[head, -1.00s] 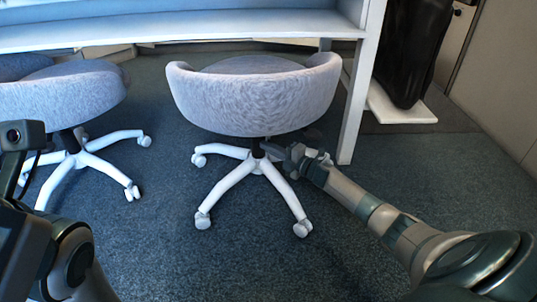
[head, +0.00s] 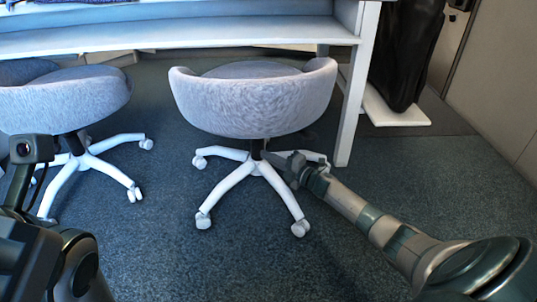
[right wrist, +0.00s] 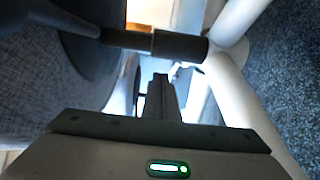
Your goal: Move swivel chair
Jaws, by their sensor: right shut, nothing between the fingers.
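A grey upholstered swivel chair (head: 250,103) stands upright at the desk in the middle of the head view. Its back faces me, and its white base (head: 236,183) with casters rests on the carpet. My right gripper (head: 275,159) reaches in from the right, low beneath the seat and close by the dark central column. In the right wrist view, the gripper (right wrist: 160,90) is shut and empty, with the dark column (right wrist: 180,46) just beyond its tips. I cannot tell whether they touch. My left arm shows at the lower left; its fingers do not show.
A second grey swivel chair (head: 62,100) stands at the left. A white desk (head: 180,37) spans the back, its leg (head: 354,110) right of the middle chair. A black bag-like object (head: 408,55) stands on a white board at the right. Carpet in front is clear.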

